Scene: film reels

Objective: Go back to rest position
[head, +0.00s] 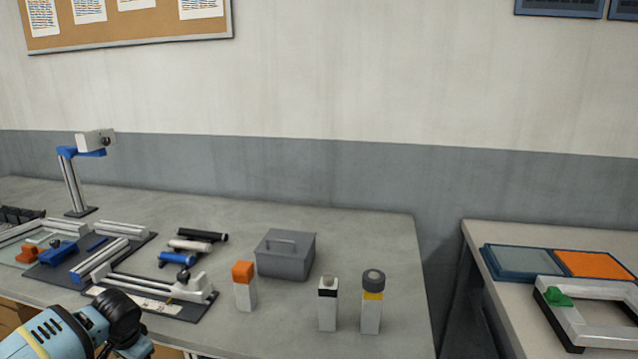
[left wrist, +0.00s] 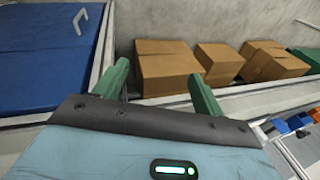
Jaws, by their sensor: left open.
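My left gripper (left wrist: 160,71) shows in the left wrist view with its two green fingers spread apart and nothing between them. Cardboard boxes (left wrist: 168,68) lie beyond the fingers, and I see no contact with them. In the head view, part of my left arm enters at the lower left, in front of the workbench (head: 340,225); its fingers are not visible there. My right gripper is in neither view.
The workbench holds a camera stand (head: 72,185), film equipment, a grey lidded box (head: 285,257) and three small upright posts. A second table (head: 500,300) stands at right, beyond a gap. A blue lid (left wrist: 45,55) is left in the wrist view.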

